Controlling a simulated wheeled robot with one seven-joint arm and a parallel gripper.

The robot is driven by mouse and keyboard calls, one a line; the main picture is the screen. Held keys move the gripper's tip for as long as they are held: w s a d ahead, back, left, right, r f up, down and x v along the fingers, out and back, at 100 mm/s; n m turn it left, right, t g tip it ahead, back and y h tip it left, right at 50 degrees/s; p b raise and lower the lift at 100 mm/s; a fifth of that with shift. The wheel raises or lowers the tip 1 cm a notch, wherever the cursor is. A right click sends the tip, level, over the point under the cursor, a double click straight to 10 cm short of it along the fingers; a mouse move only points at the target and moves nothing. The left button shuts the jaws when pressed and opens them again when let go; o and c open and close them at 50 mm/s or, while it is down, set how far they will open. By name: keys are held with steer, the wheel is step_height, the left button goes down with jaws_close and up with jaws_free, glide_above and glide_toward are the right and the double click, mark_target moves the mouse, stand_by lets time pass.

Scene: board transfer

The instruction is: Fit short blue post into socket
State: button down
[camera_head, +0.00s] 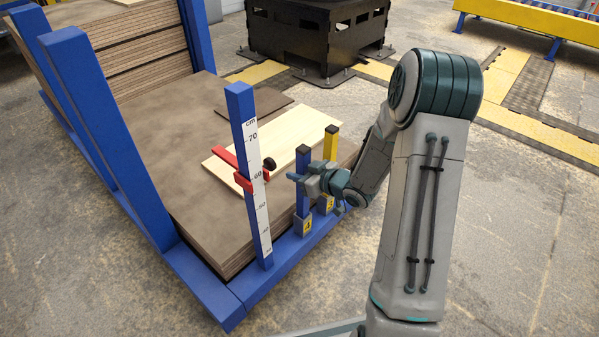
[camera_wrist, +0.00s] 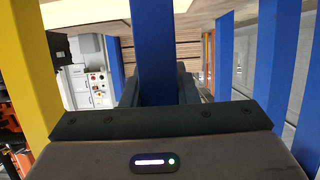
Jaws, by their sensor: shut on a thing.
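The short blue post (camera_head: 303,161) has a dark cap and stands upright at the front edge of the blue rack. Its lower end meets a grey socket (camera_head: 302,226) with a yellow label; how deep it sits I cannot tell. My gripper (camera_head: 304,183) is shut on the post at about mid-height, coming from the right. In the wrist view the blue post (camera_wrist: 153,45) rises between my fingers (camera_wrist: 155,92), and its lower part is hidden by the gripper body.
A yellow post (camera_head: 331,146) stands close behind, in its own socket (camera_head: 326,204). A tall blue post with a white scale (camera_head: 255,180) and red slider (camera_head: 245,181) stands to the left. A pale board (camera_head: 283,135) lies on the brown stack (camera_head: 185,150).

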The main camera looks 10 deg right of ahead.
steer(key=c, duration=1.1)
jaws_free()
steer(key=shift+o, duration=0.2)
steer(key=p+v, duration=0.5)
steer(key=v, duration=0.8)
steer(key=shift+s+d+r+p, duration=0.2)
steer(key=shift+s+d+p, duration=0.05)
steer(key=shift+s+p, duration=0.1)
steer(key=shift+w+r, duration=0.1)
